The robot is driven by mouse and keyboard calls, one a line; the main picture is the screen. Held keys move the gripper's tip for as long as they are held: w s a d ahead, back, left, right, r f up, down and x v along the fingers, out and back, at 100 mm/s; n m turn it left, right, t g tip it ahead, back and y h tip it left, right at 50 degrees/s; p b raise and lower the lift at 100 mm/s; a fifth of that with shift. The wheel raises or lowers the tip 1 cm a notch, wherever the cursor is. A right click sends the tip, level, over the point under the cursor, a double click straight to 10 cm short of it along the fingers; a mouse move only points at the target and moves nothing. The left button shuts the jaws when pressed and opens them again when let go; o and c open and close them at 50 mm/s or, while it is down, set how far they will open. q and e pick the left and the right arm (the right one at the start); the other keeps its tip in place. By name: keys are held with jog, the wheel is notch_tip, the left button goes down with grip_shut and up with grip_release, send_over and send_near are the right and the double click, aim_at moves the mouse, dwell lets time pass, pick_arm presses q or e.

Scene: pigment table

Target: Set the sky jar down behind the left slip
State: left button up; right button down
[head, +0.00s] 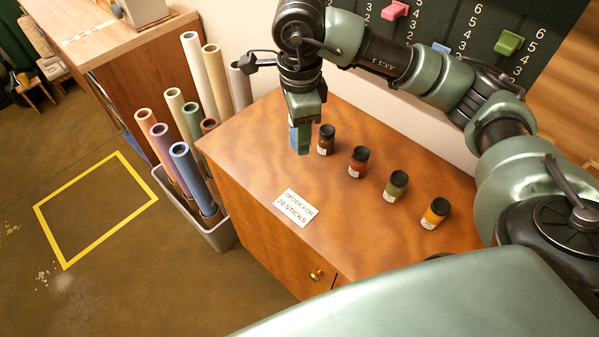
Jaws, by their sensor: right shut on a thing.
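My right gripper (300,143) points down over the far left part of the wooden cabinet top (245,135). It is shut on the sky jar (293,137), of which only a blue strip shows beside the green finger. The finger hides the rest. I cannot tell whether the jar touches the wood. One white slip (296,208), reading "ORDER FOR 20 STICKS", lies flat near the front left edge, in front of the gripper and apart from it. No second slip is in view. My left gripper is not in view.
The brown one is very close to the gripper. Bare wood lies between row and slip. A bin (222,236) of rolled tubes stands left of the cabinet.

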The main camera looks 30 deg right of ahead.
jog(key=w+d+r+m, duration=0.2)
jog(key=w+m, duration=0.2)
jog(key=m, duration=1.3)
send_over(300, 174)
notch_tip(300, 174, down, 15)
jog(key=shift+r+p, duration=0.1)
jog(key=shift+p, duration=0.3)
notch_tip(300, 174, down, 5)
jog(key=shift+r+p, duration=0.1)
jog(key=shift+p, duration=0.3)
jog(key=shift+f, duration=0.2)
